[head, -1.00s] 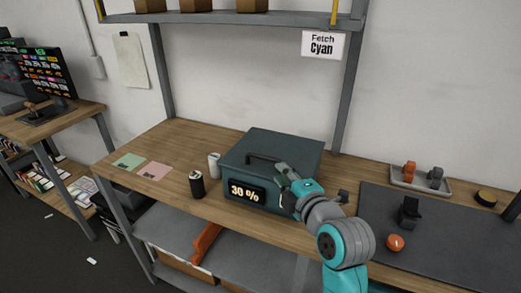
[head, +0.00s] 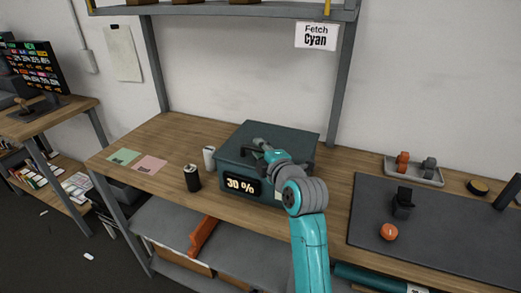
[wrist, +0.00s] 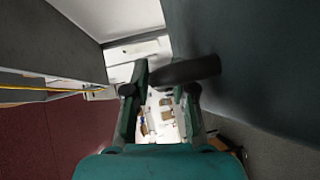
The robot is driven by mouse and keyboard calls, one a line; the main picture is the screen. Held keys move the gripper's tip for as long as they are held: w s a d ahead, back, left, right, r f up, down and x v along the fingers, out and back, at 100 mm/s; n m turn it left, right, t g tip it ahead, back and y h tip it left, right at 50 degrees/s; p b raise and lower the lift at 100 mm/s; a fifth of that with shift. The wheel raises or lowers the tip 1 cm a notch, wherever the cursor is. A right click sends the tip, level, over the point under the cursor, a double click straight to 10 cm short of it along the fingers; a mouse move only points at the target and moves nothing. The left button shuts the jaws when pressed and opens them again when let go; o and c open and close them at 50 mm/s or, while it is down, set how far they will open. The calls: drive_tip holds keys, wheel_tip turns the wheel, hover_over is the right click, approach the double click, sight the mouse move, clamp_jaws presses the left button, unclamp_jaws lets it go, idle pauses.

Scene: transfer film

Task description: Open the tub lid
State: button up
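The tub is a dark teal box (head: 235,172) with a "30 %" display on its front, standing on the wooden bench. Its lid (head: 290,136) lies flat on top, shut. The lid's dark bar handle is mostly hidden by my gripper in the head view; a dark bar (wrist: 192,70), likely that handle, shows in the wrist view. My gripper (head: 256,146) is over the lid at the handle. In the wrist view my gripper (wrist: 163,85) has its fingers apart, with the bar across their tips. I cannot tell whether they touch it.
A white can (head: 209,157) and a black can (head: 192,179) stand close to the tub's left. Green and pink notes (head: 149,164) lie further left. A dark mat (head: 450,235) with an orange ball and a black item lies right. A shelf (head: 230,11) hangs above.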

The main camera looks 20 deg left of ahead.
clamp_jaws()
drive_tip(key=shift+r, duration=0.1)
drive_tip(key=shift+w+r, duration=0.1)
drive_tip(key=shift+r, duration=0.15)
drive_tip(key=w+r+m+g+h, duration=0.2)
drive_tip(key=w+r+m+g, duration=0.3)
drive_tip(key=w+r, duration=0.6)
drive_tip(key=shift+w+d+r+g, duration=0.25)
drive_tip(key=shift+r+g, duration=0.85)
drive_tip(key=shift+r, duration=0.4)
